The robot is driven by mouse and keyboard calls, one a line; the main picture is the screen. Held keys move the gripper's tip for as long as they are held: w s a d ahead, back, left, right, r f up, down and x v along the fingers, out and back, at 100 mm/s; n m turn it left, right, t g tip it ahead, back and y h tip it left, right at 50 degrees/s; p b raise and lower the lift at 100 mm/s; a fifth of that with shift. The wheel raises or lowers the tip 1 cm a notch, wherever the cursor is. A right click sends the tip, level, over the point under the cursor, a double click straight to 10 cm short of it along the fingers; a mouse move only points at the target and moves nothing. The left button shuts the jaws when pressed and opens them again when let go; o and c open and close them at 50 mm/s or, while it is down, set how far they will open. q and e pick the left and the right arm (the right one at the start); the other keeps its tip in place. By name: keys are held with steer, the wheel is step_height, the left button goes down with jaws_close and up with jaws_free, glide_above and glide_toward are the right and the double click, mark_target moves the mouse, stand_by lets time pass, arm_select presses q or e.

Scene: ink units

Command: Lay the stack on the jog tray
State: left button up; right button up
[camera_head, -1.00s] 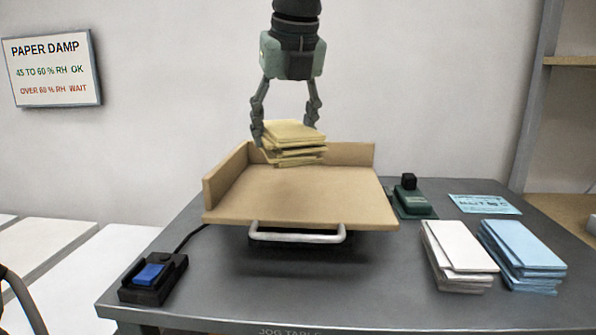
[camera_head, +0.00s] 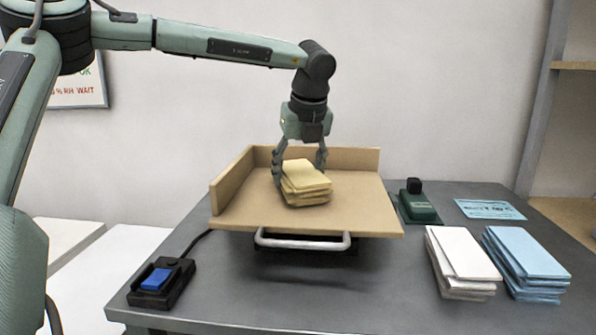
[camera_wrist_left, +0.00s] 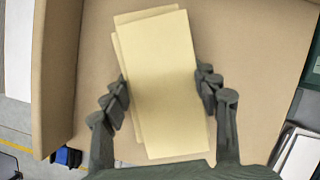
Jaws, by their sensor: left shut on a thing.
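The stack of yellow paper (camera_head: 306,182) is in my left gripper (camera_head: 299,172), low over the middle of the jog tray (camera_head: 240,208); whether it touches the tray floor I cannot tell. Its sheets are unevenly fanned. In the left wrist view the stack (camera_wrist_left: 158,85) lies between both fingers of the left gripper (camera_wrist_left: 162,92), which press on its long sides. The tan tray, with walls at the left and back, fills the ground behind it in the left wrist view (camera_wrist_left: 262,40). My right gripper is not in view.
A white stack (camera_head: 462,256) and a blue stack (camera_head: 524,258) stand on the grey table (camera_head: 250,300) at the right. A green device (camera_head: 417,205) is beside the tray. A blue-button switch (camera_head: 158,278) is at front left. A metal handle (camera_head: 303,242) runs along the tray's front.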

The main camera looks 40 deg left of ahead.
arm_select(q)
steer(key=o, duration=1.5)
steer(key=v, duration=1.2)
steer(key=shift+r, duration=0.1)
steer(key=shift+a, duration=0.1)
